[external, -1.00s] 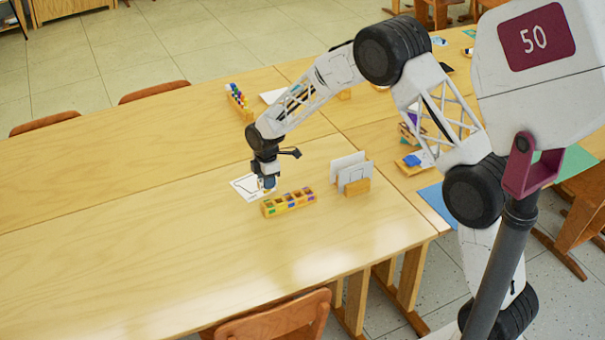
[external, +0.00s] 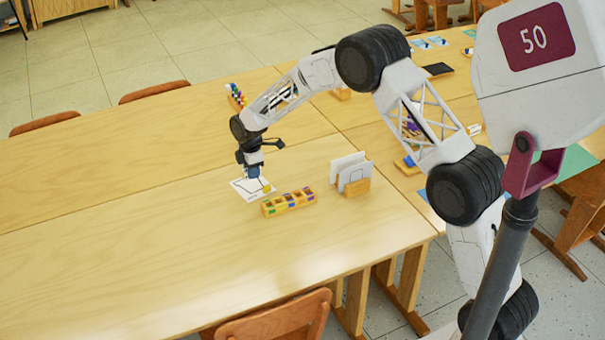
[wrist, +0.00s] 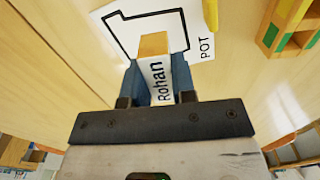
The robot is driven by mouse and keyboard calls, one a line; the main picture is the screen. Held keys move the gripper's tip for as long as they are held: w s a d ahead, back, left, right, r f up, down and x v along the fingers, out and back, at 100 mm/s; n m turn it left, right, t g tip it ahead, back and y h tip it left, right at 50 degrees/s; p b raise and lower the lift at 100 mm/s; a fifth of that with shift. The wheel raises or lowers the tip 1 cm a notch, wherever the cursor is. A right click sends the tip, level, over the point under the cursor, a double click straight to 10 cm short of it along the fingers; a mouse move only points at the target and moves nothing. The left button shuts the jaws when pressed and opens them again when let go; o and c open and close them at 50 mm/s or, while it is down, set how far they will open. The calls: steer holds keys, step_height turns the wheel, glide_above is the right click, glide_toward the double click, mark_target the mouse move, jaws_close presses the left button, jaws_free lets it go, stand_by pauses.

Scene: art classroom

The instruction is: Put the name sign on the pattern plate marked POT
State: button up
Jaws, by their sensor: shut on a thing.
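The name sign (wrist: 158,82) reads "Rohan" and has a white face and a wooden edge. My gripper (wrist: 156,66) is shut on it, with a blue finger on each side. The pattern plate (wrist: 200,62) is a white sheet with a black outline and the word POT near its right edge in the wrist view. The sign is over the plate, within or near the outline. I cannot tell whether it touches. In the external view my gripper (external: 252,172) is low over the plate (external: 240,185), and the sign is hardly discernible there.
A yellow piece (wrist: 211,14) lies at the plate's edge. A wooden box with coloured compartments (external: 289,203) stands close to the plate. A holder with white cards (external: 357,187) is to its right. The table to the left is clear.

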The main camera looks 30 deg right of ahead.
steer(key=shift+f, duration=1.75)
steer(key=shift+f, duration=0.2)
steer(key=o, duration=0.9)
steer(key=shift+r, duration=0.2)
step_height(320, 180, up, 12)
